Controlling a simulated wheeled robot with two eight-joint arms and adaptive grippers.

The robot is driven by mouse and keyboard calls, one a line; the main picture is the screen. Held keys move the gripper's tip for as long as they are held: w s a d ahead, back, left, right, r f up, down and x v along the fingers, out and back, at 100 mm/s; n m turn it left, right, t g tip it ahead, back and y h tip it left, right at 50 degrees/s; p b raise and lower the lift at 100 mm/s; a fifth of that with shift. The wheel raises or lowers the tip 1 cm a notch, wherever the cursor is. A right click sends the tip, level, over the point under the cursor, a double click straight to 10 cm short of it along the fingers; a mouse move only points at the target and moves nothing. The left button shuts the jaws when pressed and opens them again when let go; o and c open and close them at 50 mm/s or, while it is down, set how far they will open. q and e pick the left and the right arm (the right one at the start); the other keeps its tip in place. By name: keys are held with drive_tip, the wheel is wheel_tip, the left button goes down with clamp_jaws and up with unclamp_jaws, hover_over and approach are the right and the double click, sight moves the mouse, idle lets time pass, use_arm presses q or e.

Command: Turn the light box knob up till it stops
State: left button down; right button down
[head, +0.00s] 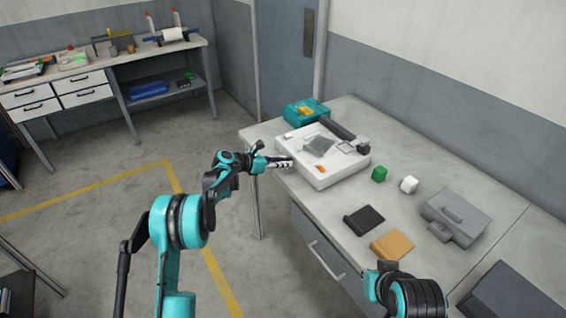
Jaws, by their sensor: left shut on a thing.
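The light box (321,180) is a white, low box near the left edge of the grey table. A grey square and a dark bar lie on its top. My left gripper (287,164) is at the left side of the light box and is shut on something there. The knob is too small and covered by the fingers to make out, so its turn cannot be read. Part of my right arm shows at the bottom right, but its gripper is not visible.
A bench (100,72) with drawers stands at the back left.

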use_arm(q)
drive_tip(key=shift+s+d+f+m+t+y, duration=0.1)
drive_tip(key=shift+m+t+y, duration=0.4)
drive_tip(key=shift+m, duration=0.5)
drive_tip(key=shift+s+d+m+t+y, duration=0.1)
drive_tip(key=shift+m+t+y, duration=0.2)
drive_tip(key=shift+m+t, duration=0.55)
drive_tip(key=shift+m, duration=0.25)
drive_tip(key=c, duration=1.3)
unclamp_jaws()
drive_tip(key=v, duration=1.2)
drive_tip(key=shift+w, duration=0.1)
